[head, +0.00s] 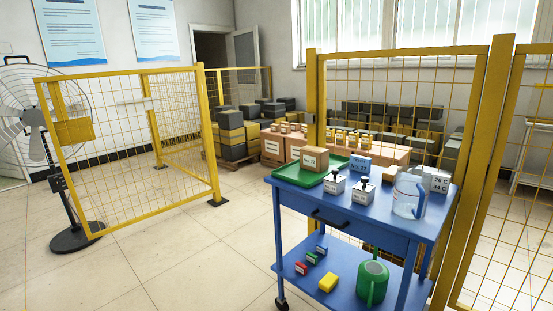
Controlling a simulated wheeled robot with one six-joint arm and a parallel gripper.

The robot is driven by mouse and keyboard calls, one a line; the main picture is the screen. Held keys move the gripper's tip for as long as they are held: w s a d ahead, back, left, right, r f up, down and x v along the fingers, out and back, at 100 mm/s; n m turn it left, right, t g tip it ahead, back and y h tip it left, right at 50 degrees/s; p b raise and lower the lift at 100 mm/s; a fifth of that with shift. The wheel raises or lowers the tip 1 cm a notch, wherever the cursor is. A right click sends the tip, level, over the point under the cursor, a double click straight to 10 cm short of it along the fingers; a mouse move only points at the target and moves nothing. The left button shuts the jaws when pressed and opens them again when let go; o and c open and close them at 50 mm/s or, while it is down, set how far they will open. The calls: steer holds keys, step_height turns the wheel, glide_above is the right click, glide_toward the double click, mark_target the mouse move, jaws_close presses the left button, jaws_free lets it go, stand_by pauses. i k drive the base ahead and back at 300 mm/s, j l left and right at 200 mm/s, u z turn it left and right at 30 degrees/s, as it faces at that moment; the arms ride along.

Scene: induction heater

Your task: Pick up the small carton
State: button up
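A small brown carton (314,159) with a white label stands upright at the back left of a blue cart's top. It sits on or just at a green tray (290,175). A small blue box (360,166) with a label stands to the right of the carton. The blue cart (380,229) is right of centre in the head view, some distance away. My gripper is not in view, so its state does not show.
Labelled blocks with black knobs (334,184), a clear jug (408,197) and white boxes (440,184) share the cart top. The lower shelf holds small blocks and a green can (372,281). Yellow fencing (464,180) stands behind the cart. A fan (72,235) stands left; floor between is clear.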

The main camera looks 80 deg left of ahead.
mark_target(313, 158)
steer(key=u, duration=1.9)
